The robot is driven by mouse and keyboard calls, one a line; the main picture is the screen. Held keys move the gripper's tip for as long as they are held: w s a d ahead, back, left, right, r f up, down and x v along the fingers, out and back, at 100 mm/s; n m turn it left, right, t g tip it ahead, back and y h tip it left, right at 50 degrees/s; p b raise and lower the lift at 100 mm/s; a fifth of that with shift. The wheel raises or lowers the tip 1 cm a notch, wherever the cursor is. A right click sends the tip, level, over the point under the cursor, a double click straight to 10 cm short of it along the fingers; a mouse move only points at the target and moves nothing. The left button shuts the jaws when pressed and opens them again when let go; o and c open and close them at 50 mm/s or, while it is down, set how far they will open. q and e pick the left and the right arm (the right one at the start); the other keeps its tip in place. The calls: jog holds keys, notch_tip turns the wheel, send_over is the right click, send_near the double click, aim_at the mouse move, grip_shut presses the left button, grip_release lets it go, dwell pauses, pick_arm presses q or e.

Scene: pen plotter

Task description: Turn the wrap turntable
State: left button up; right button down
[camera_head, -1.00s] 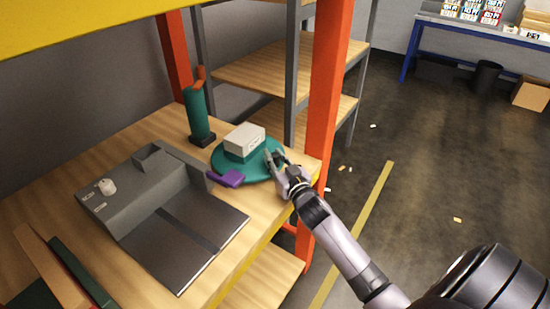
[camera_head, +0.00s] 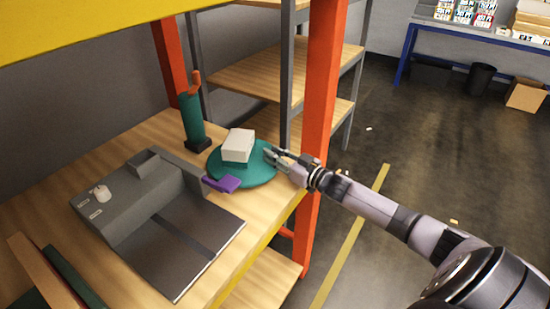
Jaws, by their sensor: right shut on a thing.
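The wrap turntable (camera_head: 262,174) is a round teal disc on the wooden bench. A pale box with a teal lower part (camera_head: 238,147) sits on it, turned at an angle. My right gripper (camera_head: 271,156) reaches in from the right and is shut on the turntable at its right rim; the exact contact is small and partly hidden by the fingers. My left gripper is not in view.
A purple object (camera_head: 222,184) lies at the disc's front-left edge. A green roll with an orange top (camera_head: 191,117) stands behind left. A grey machine (camera_head: 150,205) fills the bench at left. An orange post (camera_head: 318,95) rises behind my right wrist.

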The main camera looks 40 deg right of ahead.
jog(key=shift+r, duration=0.1)
jog(key=c, duration=1.4)
grip_release()
jog(key=shift+o, duration=0.2)
jog(key=v, duration=1.2)
jog(key=shift+c, duration=0.5)
